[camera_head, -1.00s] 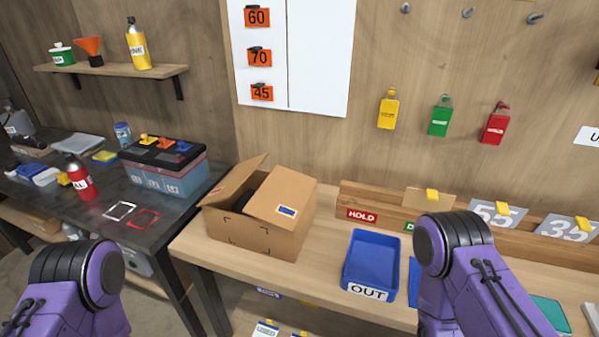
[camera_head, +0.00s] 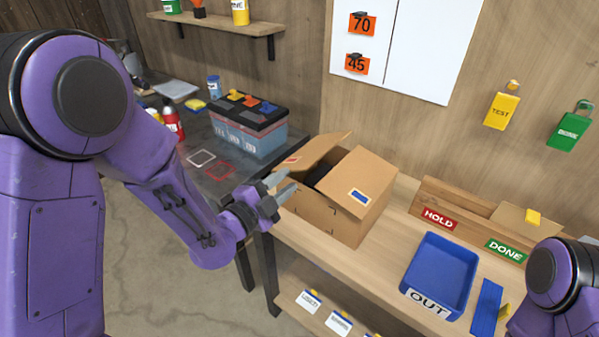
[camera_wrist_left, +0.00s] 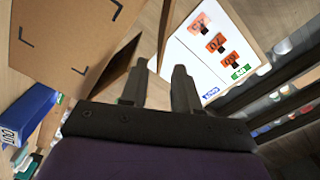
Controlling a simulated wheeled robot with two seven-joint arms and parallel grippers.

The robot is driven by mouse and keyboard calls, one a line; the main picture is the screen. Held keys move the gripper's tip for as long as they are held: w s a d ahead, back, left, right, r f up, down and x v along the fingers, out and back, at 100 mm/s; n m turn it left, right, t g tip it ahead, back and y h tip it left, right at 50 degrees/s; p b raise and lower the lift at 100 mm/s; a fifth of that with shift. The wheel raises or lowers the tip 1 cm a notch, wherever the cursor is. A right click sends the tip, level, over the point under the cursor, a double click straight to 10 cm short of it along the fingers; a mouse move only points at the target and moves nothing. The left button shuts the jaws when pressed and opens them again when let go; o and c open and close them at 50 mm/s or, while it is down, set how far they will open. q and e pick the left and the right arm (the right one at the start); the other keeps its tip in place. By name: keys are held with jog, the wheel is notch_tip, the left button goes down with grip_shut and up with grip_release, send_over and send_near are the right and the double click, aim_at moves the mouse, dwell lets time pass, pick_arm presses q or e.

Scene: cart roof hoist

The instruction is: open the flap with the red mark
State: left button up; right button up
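The cardboard box (camera_head: 318,212) stands on the wooden bench, its top partly open. Its left flap (camera_head: 318,150) is tilted up and carries a small red mark (camera_head: 293,160). Its right flap (camera_head: 352,180) carries a blue mark and slopes over the opening. My left gripper (camera_head: 284,190) is just left of the box, below the red-marked flap, with its fingers apart and nothing between them. In the left wrist view the box wall (camera_wrist_left: 70,40) fills the upper left, beside the open fingers (camera_wrist_left: 160,85). My right gripper is out of view; only its arm shows.
A blue OUT tray (camera_head: 440,272) stands right of the box. Behind it is a wooden rack with HOLD (camera_head: 439,218) and DONE (camera_head: 506,250) labels. A battery-like case (camera_head: 250,130) sits on the dark table at left. Labelled bins are under the bench.

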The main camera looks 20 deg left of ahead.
aim_at(300, 167)
pick_arm(q)
jog(key=p+x, duration=0.1)
jog(key=x, duration=0.5)
jog(key=shift+w+r+p, duration=0.1)
jog(key=shift+w+p, duration=0.15)
jog(key=shift+p, duration=0.15)
grip_shut()
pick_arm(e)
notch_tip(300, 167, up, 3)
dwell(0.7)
